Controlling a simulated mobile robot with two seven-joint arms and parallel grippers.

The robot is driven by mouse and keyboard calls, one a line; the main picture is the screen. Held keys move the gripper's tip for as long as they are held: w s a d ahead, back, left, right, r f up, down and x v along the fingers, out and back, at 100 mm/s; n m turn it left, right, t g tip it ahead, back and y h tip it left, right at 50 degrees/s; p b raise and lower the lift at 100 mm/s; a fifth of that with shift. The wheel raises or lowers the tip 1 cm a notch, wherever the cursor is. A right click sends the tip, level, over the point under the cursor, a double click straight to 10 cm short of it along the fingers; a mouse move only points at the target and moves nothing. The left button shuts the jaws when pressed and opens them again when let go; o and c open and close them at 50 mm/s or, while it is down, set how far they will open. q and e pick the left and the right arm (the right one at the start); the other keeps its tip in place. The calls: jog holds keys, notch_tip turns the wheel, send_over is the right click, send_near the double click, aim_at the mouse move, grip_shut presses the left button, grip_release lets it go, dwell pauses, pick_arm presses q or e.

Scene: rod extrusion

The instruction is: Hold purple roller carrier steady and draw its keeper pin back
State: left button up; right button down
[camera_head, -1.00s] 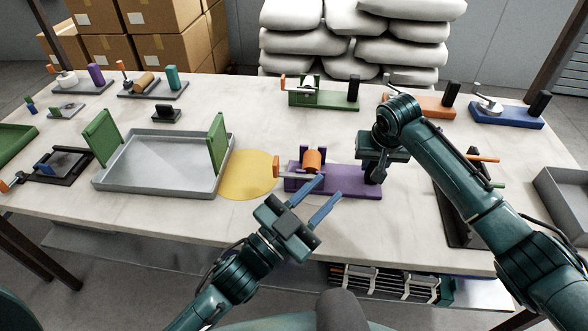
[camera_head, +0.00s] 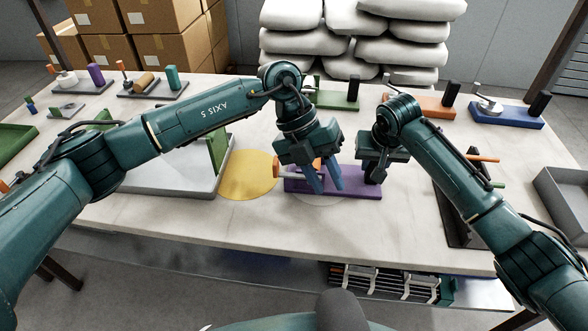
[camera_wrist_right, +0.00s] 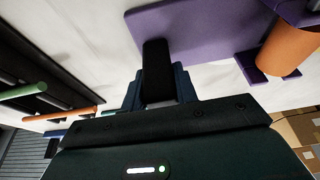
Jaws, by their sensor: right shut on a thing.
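The purple roller carrier (camera_head: 358,183) lies on the table, with its orange roller (camera_head: 316,161) mostly hidden behind my left gripper. The keeper pin (camera_head: 292,174) is a pale rod with an orange end (camera_head: 279,171), jutting out at the carrier's left. My left gripper (camera_head: 326,190) points down over the carrier's left part, its blue fingers apart, close to the rod; contact cannot be told. My right gripper (camera_head: 373,178) is at the carrier's right end. In the right wrist view its fingers are shut on the carrier's upright black grip (camera_wrist_right: 157,68); the orange roller (camera_wrist_right: 289,50) shows too.
A yellow disc (camera_head: 248,178) lies left of the carrier, beside a grey tray (camera_head: 170,183) partly hidden by my left arm. A green fixture (camera_head: 340,94), an orange one (camera_head: 432,106) and a blue one (camera_head: 508,115) stand behind. The table's front strip is clear.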

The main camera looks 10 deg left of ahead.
aim_at(275, 159)
pick_arm(q)
jog(key=w+a+r+t+y, duration=0.1)
jog(key=w+a, duration=0.1)
jog(key=a, duration=0.1)
jog(key=w+a+r+n+y, duration=0.1)
jog(key=w+a+r+y, duration=0.1)
jog(key=a, duration=0.2)
jog(key=w+a+r+n+t+y, duration=0.1)
jog(key=w+a+r+y, duration=0.1)
jog(key=w+a, duration=0.1)
jog(key=shift+a+t, duration=0.3)
jog(key=shift+a, duration=0.05)
jog(key=shift+f, duration=4.45)
jog(key=shift+c, duration=0.2)
grip_shut()
jog(key=shift+w, duration=0.1)
jog(key=shift+a, duration=2.55)
pick_arm(e)
jog(key=shift+d, duration=0.1)
pick_arm(q)
jog(key=shift+o, duration=0.7)
grip_release()
jog(key=shift+d, duration=0.15)
jog(key=shift+r, duration=0.1)
